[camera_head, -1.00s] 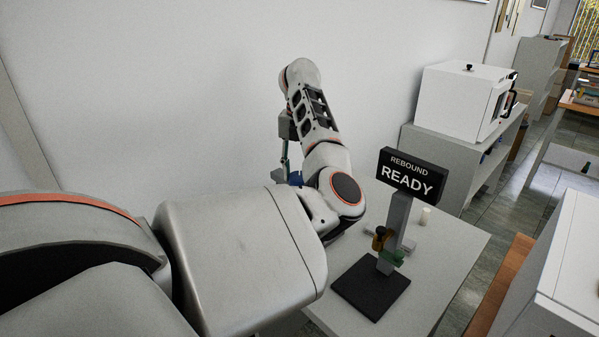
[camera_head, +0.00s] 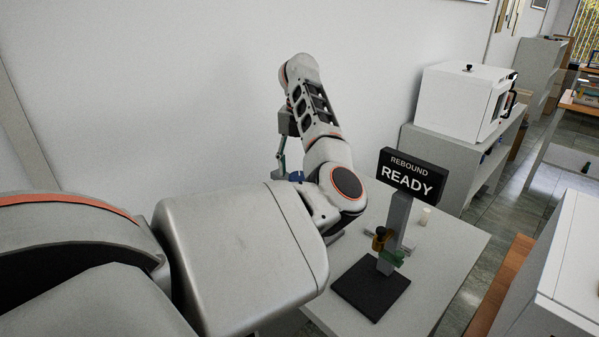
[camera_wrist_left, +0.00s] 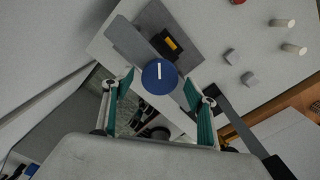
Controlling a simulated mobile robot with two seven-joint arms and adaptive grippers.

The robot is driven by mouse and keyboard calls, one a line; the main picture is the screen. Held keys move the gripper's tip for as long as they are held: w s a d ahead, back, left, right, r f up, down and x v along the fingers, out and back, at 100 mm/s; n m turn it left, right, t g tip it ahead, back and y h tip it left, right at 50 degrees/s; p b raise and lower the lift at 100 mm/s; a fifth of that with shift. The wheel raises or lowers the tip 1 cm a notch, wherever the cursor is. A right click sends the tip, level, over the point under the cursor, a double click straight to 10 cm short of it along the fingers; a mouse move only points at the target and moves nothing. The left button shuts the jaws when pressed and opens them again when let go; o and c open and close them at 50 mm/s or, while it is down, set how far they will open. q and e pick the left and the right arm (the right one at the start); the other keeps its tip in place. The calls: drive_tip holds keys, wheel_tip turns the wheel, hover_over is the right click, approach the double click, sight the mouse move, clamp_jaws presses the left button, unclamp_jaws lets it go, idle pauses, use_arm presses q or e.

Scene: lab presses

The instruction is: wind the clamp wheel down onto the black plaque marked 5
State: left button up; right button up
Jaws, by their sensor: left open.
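The clamp wheel (camera_wrist_left: 159,74) is a round blue knob with a white bar mark in the left wrist view. A bit of its blue (camera_head: 295,176) shows beside my arm in the head view. My left gripper (camera_wrist_left: 159,82) is open, with its green fingers on either side of the wheel; whether they touch it I cannot tell. A dark plaque (camera_wrist_left: 158,48) with a yellow patch lies just beyond the wheel on a grey base (camera_wrist_left: 128,40). Its number is not readable. In the head view my left gripper (camera_head: 282,160) hangs over the table, and my arm hides most of the press.
A stand with a black sign reading REBOUND READY (camera_head: 411,175) rises from a black base (camera_head: 372,287) right of my arm. A small pale cylinder (camera_head: 425,216) stands behind it. Small grey blocks (camera_wrist_left: 232,57) and pale cylinders lie right of the plaque. The wall is close behind.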

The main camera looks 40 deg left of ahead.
sight(299, 176)
use_arm(q)
wheel_tip(299, 176, up, 11)
idle(0.3)
idle(0.5)
